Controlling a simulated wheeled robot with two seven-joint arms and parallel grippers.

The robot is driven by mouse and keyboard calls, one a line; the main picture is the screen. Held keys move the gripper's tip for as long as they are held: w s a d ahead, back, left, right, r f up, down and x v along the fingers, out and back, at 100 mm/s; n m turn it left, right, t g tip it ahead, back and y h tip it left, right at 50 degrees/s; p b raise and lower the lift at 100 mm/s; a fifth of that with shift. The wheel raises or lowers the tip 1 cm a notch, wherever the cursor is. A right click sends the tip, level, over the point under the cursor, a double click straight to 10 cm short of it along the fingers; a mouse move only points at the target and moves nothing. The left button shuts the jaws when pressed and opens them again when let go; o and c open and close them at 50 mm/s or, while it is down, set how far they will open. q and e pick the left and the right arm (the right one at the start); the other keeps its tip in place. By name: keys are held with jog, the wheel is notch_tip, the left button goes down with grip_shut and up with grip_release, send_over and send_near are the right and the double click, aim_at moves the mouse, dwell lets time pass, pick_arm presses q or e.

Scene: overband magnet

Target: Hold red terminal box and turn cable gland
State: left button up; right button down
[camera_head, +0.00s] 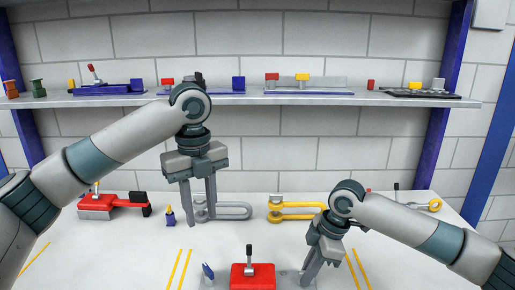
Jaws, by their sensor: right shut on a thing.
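A red terminal box (262,282) with an upright black-tipped lever stands at the front middle edge, its lower part cut off by the frame. My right gripper (309,278) points down just right of it, shut on a grey part (290,279) beside the box; its fingertips partly hide this part, and I cannot tell clearly whether it is the cable gland. My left gripper (201,220) is open and empty, pointing down over the table, in front of the grey shackle (233,210), left of and behind the red box.
A red box with a black-ended handle (97,203) lies at left, near a small blue-yellow piece (170,216). A yellow shackle (292,208) lies behind my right gripper. A shelf (230,99) with several parts spans the back. A blue piece (208,271) is left of the front box.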

pick_arm(q)
jog(key=shift+r, duration=0.4)
pick_arm(e)
jog(key=c, duration=1.8)
grip_release()
jog(key=shift+o, duration=0.2)
jog(key=shift+r, duration=0.15)
jog(key=v, duration=1.1)
jog(key=shift+r, duration=0.4)
pick_arm(q)
jog(key=shift+r, duration=0.1)
pick_arm(e)
jog(key=shift+d, duration=0.1)
